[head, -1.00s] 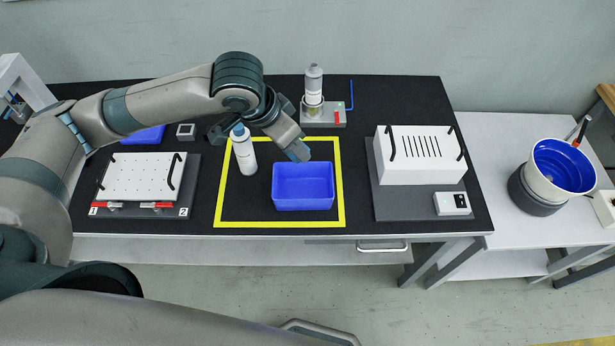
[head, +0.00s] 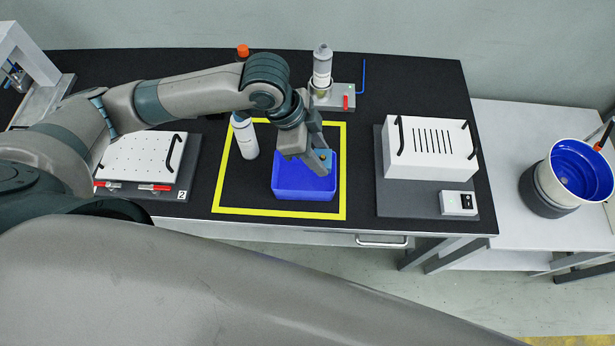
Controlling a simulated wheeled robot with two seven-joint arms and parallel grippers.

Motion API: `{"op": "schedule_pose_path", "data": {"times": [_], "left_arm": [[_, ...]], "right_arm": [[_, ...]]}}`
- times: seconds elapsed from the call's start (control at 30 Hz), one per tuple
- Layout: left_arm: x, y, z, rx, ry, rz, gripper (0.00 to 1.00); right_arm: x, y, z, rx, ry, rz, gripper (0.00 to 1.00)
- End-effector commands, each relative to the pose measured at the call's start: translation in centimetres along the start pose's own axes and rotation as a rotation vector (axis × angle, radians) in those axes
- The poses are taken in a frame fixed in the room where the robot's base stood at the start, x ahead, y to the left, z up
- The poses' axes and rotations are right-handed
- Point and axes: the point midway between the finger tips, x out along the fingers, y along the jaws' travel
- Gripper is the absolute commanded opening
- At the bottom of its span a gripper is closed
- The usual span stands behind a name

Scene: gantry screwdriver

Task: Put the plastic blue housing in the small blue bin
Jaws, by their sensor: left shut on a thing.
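The small blue bin (head: 303,191) stands inside a yellow-outlined square on the black table. My left gripper (head: 322,163) is over the bin's opening and points down. It is shut on a small blue piece (head: 325,155), which looks like the plastic blue housing; the fingers hide most of it. From this angle I cannot tell whether the piece is above the rim or inside it. My right gripper is not in view.
A white bottle (head: 245,137) stands just left of the bin. A white perforated fixture (head: 140,160) is further left, and a white slotted box (head: 430,147) is to the right. A grey bottle (head: 322,65) stands in a holder behind.

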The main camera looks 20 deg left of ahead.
Motion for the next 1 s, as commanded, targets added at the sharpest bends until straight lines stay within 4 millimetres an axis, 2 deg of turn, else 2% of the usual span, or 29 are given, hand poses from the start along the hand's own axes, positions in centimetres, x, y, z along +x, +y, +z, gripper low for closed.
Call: {"op": "schedule_pose_path", "data": {"times": [0.17, 0.43, 0.87, 1.0], "left_arm": [[1.6, 0.1, 0.7, -0.004, -0.002, 0.003, 0.15], [5.1, 0.0, 2.2, -0.003, -0.001, 0.001, 0.15], [5.8, 0.0, 2.4, -0.001, -0.001, 0.0, 0.15], [6.9, 0.1, 2.9, -0.002, -0.002, 0.002, 0.15]], "right_arm": [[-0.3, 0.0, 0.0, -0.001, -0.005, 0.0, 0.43], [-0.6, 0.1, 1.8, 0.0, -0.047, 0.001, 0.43], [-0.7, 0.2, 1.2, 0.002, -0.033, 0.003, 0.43], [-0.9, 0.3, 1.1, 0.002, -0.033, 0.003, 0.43]]}}
